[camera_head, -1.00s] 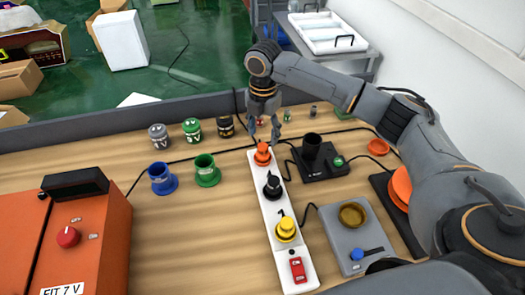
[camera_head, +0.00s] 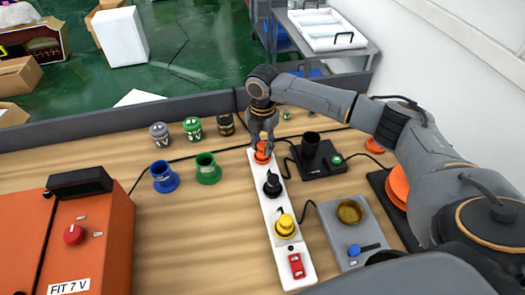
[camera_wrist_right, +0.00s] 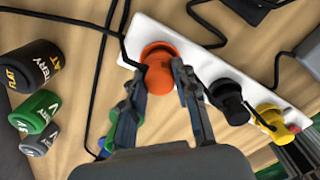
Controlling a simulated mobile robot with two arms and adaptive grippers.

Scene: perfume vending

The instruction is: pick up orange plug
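The orange plug (camera_head: 262,156) sits upright at the far end of the white power strip (camera_head: 260,195). My right gripper (camera_head: 264,142) is down at it from above. In the right wrist view, the orange plug (camera_wrist_right: 158,72) lies between the fingertips of the right gripper (camera_wrist_right: 160,72), which are apart, one on each side. I cannot tell whether the fingers touch it. The gripper partly hides the plug in the head view. My left gripper is not in view.
A black plug (camera_head: 272,185) and a yellow plug (camera_head: 285,225) stand on the same strip. A black device (camera_head: 325,165) with a cup is close to the right. Blue (camera_head: 162,178) and green (camera_head: 207,170) holders and several battery cans stand to the left. Cables run around the strip.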

